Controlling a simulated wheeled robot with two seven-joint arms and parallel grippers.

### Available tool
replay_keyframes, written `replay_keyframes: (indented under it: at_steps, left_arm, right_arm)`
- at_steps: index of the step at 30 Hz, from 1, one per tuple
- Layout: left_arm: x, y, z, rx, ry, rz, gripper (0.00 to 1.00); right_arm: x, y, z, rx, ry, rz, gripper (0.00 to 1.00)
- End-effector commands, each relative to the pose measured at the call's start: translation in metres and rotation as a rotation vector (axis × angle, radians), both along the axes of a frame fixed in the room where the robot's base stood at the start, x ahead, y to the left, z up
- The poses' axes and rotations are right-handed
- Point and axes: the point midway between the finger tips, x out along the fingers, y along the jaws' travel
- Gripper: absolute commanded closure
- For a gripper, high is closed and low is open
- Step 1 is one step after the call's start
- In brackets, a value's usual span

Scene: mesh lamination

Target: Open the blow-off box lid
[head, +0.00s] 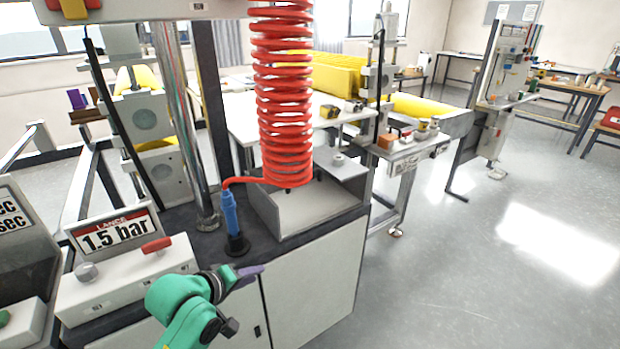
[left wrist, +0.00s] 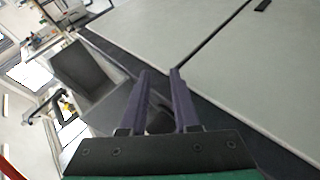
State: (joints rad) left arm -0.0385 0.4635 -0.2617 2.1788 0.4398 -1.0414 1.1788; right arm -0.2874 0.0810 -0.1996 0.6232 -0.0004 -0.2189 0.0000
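The blow-off box (head: 262,212) is a pale grey box on the dark worktop, right of the blue air lance (head: 230,212). A flat light panel with a small round knob (head: 338,159) lies level at its upper back; I cannot tell for certain whether this is the lid. The red coiled hose hides part of the box. My left gripper (head: 252,275), with dark purple fingers, is in front of the worktop edge, below the lance and apart from the box. In the left wrist view its fingers (left wrist: 160,72) are apart with a gap between them. My right gripper is not in view.
The lance stands in a black holder, joined to the red coiled hose (head: 284,95). A control box (head: 120,280) with a red lever and a "1.5 bar" sign stands at the left. White cabinet doors (head: 315,280) are below the worktop. The floor at the right is clear.

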Motion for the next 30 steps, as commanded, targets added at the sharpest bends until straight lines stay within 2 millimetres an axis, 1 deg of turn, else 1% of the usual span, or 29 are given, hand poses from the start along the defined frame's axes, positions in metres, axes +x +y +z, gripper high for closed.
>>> replay_keyframes:
  at_steps: [1, 2, 3, 5, 6, 8, 9, 12, 15, 17, 20, 27, 30]
  left_arm:
    - [0.009, -0.008, 0.029, -0.088, -0.02, 0.023, 0.7]
    - [0.015, -0.012, 0.043, -0.153, -0.022, 0.044, 0.7]
    - [0.023, -0.016, 0.061, -0.243, -0.021, 0.073, 0.7]
    - [0.036, -0.021, 0.09, -0.391, -0.011, 0.119, 0.7]
    - [0.044, -0.023, 0.109, -0.496, 0.003, 0.149, 0.7]
    - [0.054, -0.025, 0.138, -0.65, 0.032, 0.187, 0.7]
    - [0.059, -0.025, 0.155, -0.745, 0.055, 0.208, 0.7]
    - [0.066, -0.025, 0.184, -0.913, 0.108, 0.245, 0.7]
    - [0.07, -0.027, 0.193, -0.975, 0.133, 0.259, 0.7]
    - [0.076, -0.031, 0.192, -0.981, 0.136, 0.26, 0.7]
    - [0.091, -0.043, 0.19, -0.979, 0.135, 0.258, 0.7]
    - [0.142, -0.081, 0.175, -0.975, 0.134, 0.259, 0.7]
    - [0.161, -0.095, 0.17, -0.972, 0.132, 0.258, 0.7]
  right_arm:
    - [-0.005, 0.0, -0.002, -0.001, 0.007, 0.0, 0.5]
    - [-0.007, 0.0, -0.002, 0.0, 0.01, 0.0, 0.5]
    - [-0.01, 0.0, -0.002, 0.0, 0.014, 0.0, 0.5]
    - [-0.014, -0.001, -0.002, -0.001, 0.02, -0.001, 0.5]
    - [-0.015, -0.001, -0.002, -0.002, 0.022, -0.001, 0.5]
    - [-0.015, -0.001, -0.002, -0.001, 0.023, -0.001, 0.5]
    - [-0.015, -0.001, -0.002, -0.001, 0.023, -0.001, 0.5]
    - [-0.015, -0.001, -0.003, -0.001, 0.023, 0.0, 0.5]
    - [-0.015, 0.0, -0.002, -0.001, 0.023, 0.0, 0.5]
    - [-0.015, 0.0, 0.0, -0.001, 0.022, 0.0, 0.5]
    - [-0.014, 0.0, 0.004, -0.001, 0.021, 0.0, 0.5]
    - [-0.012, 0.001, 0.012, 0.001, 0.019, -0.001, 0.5]
    - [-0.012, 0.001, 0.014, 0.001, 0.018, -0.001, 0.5]
